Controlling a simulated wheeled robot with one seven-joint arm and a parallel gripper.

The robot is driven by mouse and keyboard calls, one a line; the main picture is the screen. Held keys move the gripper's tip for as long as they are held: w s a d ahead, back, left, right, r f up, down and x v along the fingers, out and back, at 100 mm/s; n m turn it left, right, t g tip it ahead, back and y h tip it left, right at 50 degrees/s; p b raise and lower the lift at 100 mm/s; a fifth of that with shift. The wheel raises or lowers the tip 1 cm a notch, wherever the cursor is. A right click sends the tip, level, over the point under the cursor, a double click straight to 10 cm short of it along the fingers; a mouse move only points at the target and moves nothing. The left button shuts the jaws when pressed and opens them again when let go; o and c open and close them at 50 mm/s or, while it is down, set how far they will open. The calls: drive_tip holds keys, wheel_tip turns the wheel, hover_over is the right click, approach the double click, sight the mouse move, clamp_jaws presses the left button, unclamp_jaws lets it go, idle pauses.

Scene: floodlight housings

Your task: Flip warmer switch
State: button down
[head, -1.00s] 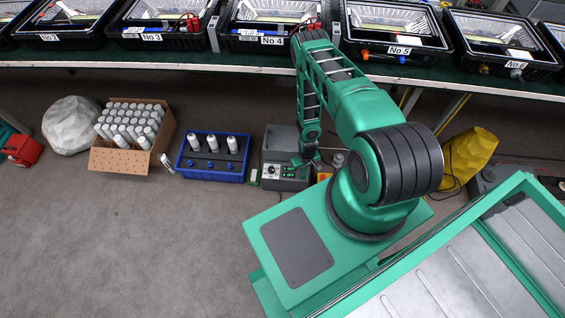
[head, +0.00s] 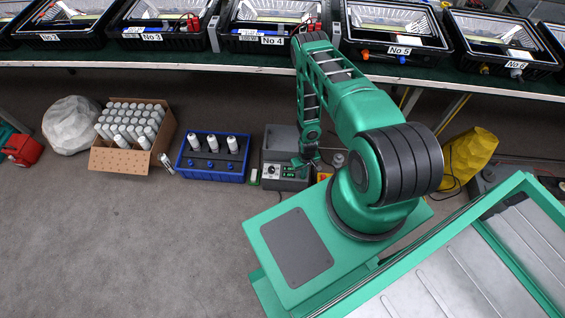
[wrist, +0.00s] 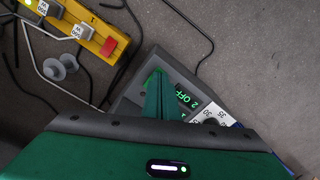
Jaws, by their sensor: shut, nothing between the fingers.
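The warmer appears to be the grey box (head: 280,138) on the floor below the bench. Its front has a dial on a white plate and small green displays. In the wrist view, the warmer's grey panel (wrist: 134,93) shows a green "2 OFF" display and part of the numbered dial. My gripper (head: 302,164) is at the warmer's front, by the displays. In the wrist view my gripper (wrist: 157,75) is shut and empty, its green fingers over the panel. They hide part of the panel, and I cannot make out the switch or whether they touch it.
A blue crate (head: 210,176) with white cylinders and a cardboard box (head: 122,157) stand left of the warmer. A yellow block (wrist: 82,30) with a red button and cables lies close by in the wrist view. The bench edge (head: 150,62) runs above. Floor at front left is clear.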

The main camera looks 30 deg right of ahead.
drive_tip(key=shift+f, duration=0.45)
idle(0.4)
wheel_tip(320, 180, up, 7)
idle(0.8)
idle(0.5)
